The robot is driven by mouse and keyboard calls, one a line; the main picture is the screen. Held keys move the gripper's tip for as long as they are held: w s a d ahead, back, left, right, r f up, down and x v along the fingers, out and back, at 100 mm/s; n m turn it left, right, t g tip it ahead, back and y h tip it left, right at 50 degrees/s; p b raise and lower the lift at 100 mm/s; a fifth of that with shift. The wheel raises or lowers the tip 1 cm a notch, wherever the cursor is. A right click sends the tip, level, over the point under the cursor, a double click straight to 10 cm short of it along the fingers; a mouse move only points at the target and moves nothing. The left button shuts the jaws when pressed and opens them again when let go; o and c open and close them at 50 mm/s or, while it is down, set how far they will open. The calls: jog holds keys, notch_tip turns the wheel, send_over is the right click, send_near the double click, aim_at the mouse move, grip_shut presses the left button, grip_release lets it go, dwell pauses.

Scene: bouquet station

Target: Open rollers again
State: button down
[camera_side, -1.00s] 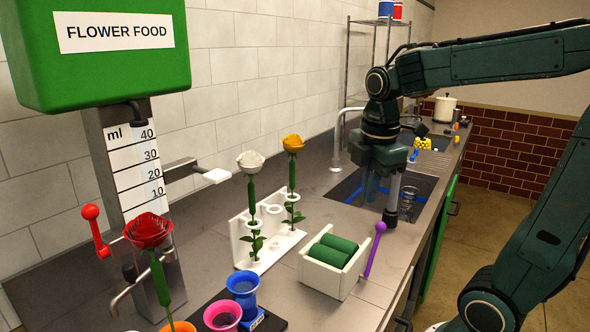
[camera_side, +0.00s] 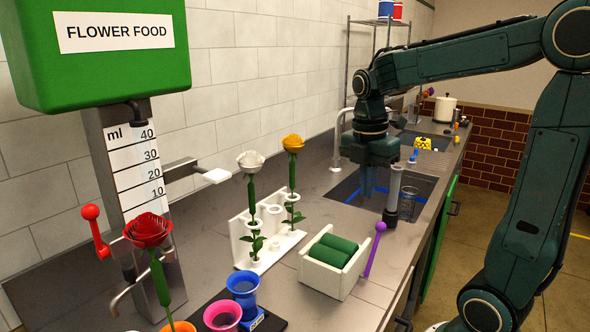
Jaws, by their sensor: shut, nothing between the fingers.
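The green rollers (camera_side: 333,250) lie side by side in a white box-like holder (camera_side: 318,276) on the counter. They look close together, and I cannot tell whether there is a gap between them. A purple lever (camera_side: 374,250) with a round knob leans upright at the holder's right side. My gripper (camera_side: 369,188) points down over the sink area, behind and above the rollers and well apart from them. It is shut and empty. Its fingertips are partly hard to make out against the dark sink.
A red rose (camera_side: 148,230) stands at the front left, near blue (camera_side: 243,285) and pink (camera_side: 222,315) vases. A grey post (camera_side: 393,195) stands beside my gripper.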

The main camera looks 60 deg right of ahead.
jog(key=shift+f, duration=0.1)
send_over(350, 242)
jog(key=s, duration=0.4)
notch_tip(350, 242, down, 10)
jog(key=shift+s+d+f, duration=0.1)
jog(key=shift+d+f, duration=0.05)
jog(key=shift+d, duration=0.7)
jog(key=shift+s+d+f, duration=0.1)
jog(key=shift+d+f, duration=0.05)
jog(key=shift+d, duration=0.7)
jog(key=shift+d, duration=0.15)
